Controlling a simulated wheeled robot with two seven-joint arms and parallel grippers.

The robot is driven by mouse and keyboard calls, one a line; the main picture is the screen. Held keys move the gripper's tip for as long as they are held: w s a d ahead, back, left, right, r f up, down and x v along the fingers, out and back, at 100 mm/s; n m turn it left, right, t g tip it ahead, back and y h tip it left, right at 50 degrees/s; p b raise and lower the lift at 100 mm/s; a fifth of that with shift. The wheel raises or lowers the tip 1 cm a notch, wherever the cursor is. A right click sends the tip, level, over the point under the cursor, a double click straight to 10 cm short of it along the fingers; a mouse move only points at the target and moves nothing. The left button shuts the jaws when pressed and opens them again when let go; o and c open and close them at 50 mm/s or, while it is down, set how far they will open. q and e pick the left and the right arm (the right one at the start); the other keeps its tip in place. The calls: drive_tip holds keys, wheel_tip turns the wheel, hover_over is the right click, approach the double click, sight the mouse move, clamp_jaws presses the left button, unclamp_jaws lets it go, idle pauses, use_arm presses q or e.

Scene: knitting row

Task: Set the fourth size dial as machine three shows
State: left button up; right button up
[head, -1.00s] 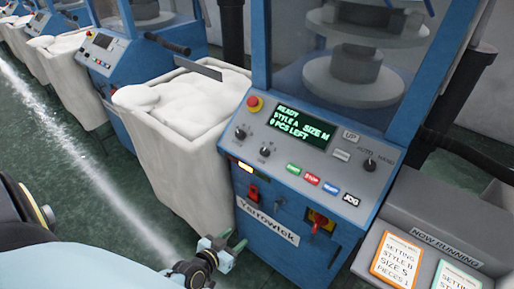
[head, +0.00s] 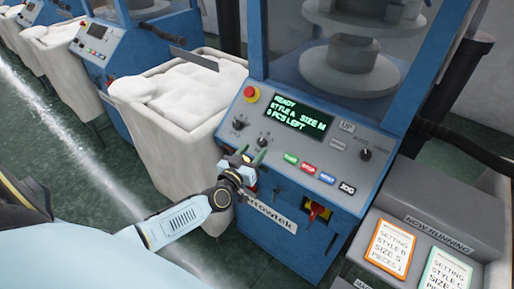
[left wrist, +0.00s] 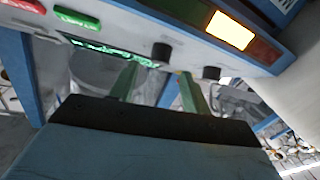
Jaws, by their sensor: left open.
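The near blue knitting machine (head: 262,225) has a sloped grey panel. Its green-lit display (head: 296,117) reads READY, STYLE A, SIZE M and what looks like 0 PCS LEFT. Two black dials, a left dial (head: 238,124) and a right dial (head: 263,142), sit left of and below the display. My left gripper (head: 250,155) is open and empty, just below the right dial at the panel's lower edge. In the left wrist view its green fingers (left wrist: 157,88) point toward the panel, and both dials show beyond them, apart from the fingers. My right gripper is out of view.
An orange-framed card (head: 390,247) reads STYLE B, SIZE S; a green-framed card (head: 447,272) reads STYLE C. A red stop button (head: 251,94), coloured buttons (head: 308,168) and another knob (head: 365,154) share the panel. A white fabric bin (head: 170,135) stands left. More machines (head: 105,50) recede leftward.

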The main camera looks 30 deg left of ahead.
sight(261, 143)
use_arm(q)
drive_tip(key=shift+w+a, duration=0.15)
drive_tip(key=shift+w, duration=1.45)
drive_tip(key=c, duration=1)
drive_tip(key=shift+r+n+y+p, duration=0.1)
drive_tip(key=shift+n+y+p, duration=0.5)
drive_tip(key=shift+p, duration=0.05)
drive_tip(key=n+g+y+p, duration=0.1)
drive_tip(key=n+y+p, duration=0.1)
drive_tip(key=d+n+g+y+p, duration=0.1)
drive_tip(key=n+y+p, duration=0.1)
drive_tip(key=n+p, duration=0.1)
drive_tip(key=shift+w+r, duration=0.1)
drive_tip(key=shift+r, duration=0.05)
drive_tip(key=n+g+y+p, duration=0.1)
drive_tip(key=n+p, duration=0.1)
drive_tip(key=shift+w+d+n+g+y, duration=0.1)
drive_tip(key=shift+d+n+g+y, duration=0.1)
drive_tip(key=shift+n+g+y, duration=0.2)
drive_tip(key=shift+n+g+y+p, duration=0.6)
drive_tip(key=shift+n+g, duration=0.3)
drive_tip(key=shift+n, duration=0.4)
